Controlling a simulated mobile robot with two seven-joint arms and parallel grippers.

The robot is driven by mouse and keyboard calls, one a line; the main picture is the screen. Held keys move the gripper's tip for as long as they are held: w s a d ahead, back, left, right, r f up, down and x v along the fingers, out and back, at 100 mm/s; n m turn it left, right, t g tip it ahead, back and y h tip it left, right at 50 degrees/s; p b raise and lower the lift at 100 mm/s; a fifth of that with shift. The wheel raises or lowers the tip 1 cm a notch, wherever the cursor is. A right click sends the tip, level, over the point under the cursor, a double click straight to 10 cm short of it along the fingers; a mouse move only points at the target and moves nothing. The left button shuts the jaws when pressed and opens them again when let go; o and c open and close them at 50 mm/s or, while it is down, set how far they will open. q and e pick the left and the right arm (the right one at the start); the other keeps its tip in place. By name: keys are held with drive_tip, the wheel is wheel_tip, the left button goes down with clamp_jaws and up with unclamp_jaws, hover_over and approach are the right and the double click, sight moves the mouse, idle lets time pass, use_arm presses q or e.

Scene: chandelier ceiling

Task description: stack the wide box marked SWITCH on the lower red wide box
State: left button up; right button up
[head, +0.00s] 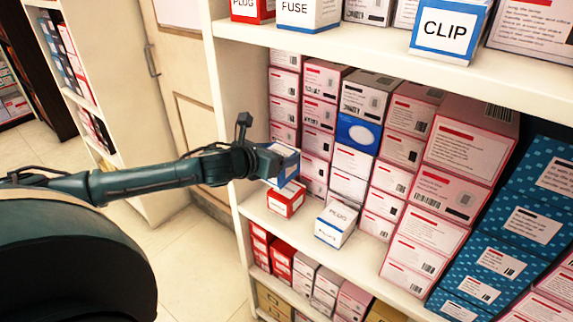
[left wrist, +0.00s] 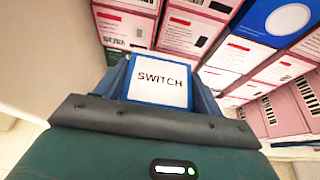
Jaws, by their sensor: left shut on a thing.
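The box marked SWITCH (left wrist: 160,82) is white and blue, and its label faces the left wrist camera. My left gripper (head: 284,163) is shut on it; the fingers lie along both its sides in the left wrist view. In the head view the held SWITCH box (head: 285,151) is mostly hidden by the gripper. The lower red wide box (head: 286,204) has a white label and stands on the middle shelf near its left end, just below the gripper. I cannot tell how large the gap between them is. My right gripper is not in view.
A small white and blue box (head: 336,223) stands right of the red box on the middle shelf (head: 362,262). Tall stacks of pink and white boxes (head: 465,145) stand behind and right. The upper shelf (head: 390,62) overhangs. The shelf's side panel (head: 243,80) is at the left.

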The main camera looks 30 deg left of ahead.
use_arm(q)
drive_tip(key=w, duration=0.3)
drive_tip(key=shift+d+r+p, duration=0.1)
drive_tip(key=shift+r+p, duration=0.05)
drive_tip(key=shift+p, duration=0.15)
wheel_tip(320, 180, down, 2)
drive_tip(key=shift+w+f, duration=0.1)
drive_tip(key=shift+w, duration=0.05)
wheel_tip(320, 180, down, 4)
drive_tip(key=shift+f, duration=0.2)
drive_tip(key=shift+w+f, duration=0.2)
drive_tip(key=shift+f, duration=0.15)
drive_tip(key=shift+f, duration=0.15)
drive_tip(key=o, duration=1.1)
